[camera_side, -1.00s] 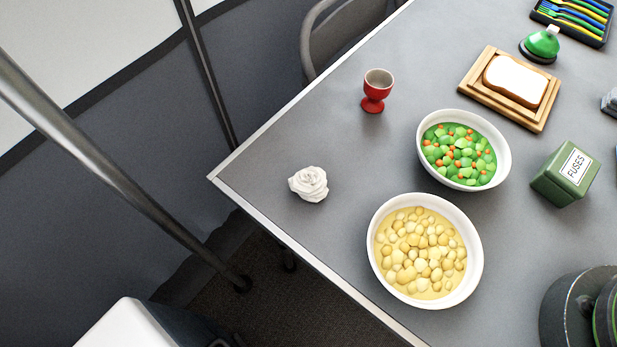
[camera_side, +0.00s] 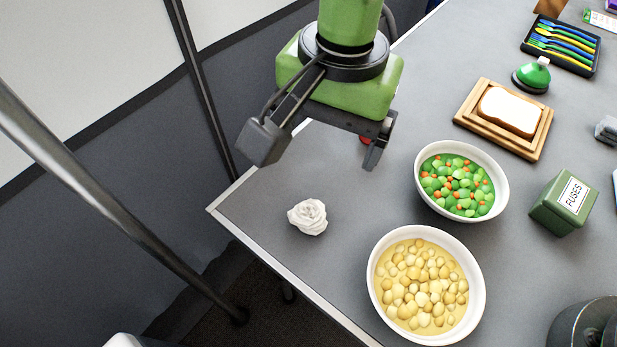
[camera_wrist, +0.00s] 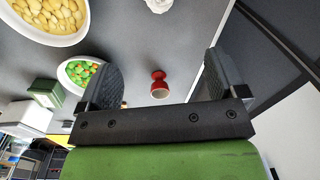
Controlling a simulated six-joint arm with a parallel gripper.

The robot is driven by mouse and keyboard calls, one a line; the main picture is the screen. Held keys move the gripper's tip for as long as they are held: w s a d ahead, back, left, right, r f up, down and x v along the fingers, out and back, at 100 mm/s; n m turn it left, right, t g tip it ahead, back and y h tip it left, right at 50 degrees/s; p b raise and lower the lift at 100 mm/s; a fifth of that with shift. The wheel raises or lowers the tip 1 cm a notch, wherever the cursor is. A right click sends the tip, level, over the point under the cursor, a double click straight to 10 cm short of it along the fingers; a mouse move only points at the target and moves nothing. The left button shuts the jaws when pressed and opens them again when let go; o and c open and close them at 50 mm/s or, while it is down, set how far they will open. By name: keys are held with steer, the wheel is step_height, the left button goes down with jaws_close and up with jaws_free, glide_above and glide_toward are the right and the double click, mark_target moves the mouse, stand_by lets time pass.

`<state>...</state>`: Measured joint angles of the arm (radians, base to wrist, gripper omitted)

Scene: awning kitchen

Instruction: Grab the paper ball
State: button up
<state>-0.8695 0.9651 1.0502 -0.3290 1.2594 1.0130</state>
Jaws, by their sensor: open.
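The paper ball (camera_side: 307,217), white and crumpled, lies on the grey table near its left corner in the side view. In the wrist view the paper ball (camera_wrist: 158,5) is cut off by the top edge. My gripper (camera_side: 318,153), green with dark fingers, is open and empty. It hangs above the table, behind the paper ball in the side view and apart from it. The wrist view shows both fingers of my gripper (camera_wrist: 160,75) spread wide with nothing held between them.
A red cup (camera_wrist: 159,84) shows between the fingers in the wrist view; my gripper mostly hides it in the side view. A bowl of yellow food (camera_side: 377,290) and a bowl of green vegetables (camera_side: 503,190) stand right of the ball. The table edge (camera_side: 270,262) is close to the ball.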

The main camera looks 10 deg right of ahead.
glide_above(309, 212)
steer(key=shift+h, duration=0.3)
steer(key=f, duration=0.5)
steer(key=shift+s+a, duration=0.2)
steer(key=shift+s, duration=0.15)
step_height(309, 212, down, 4)
steer(key=shift+r, duration=0.2)
steer(key=shift+w+d+f, duration=0.1)
steer(key=shift+w+f, duration=0.1)
steer(key=shift+f, duration=1.3)
steer(key=shift+w+d+f, duration=0.1)
steer(key=shift+w+f, duration=0.05)
steer(key=shift+f, duration=1.35)
steer(key=c, duration=0.9)
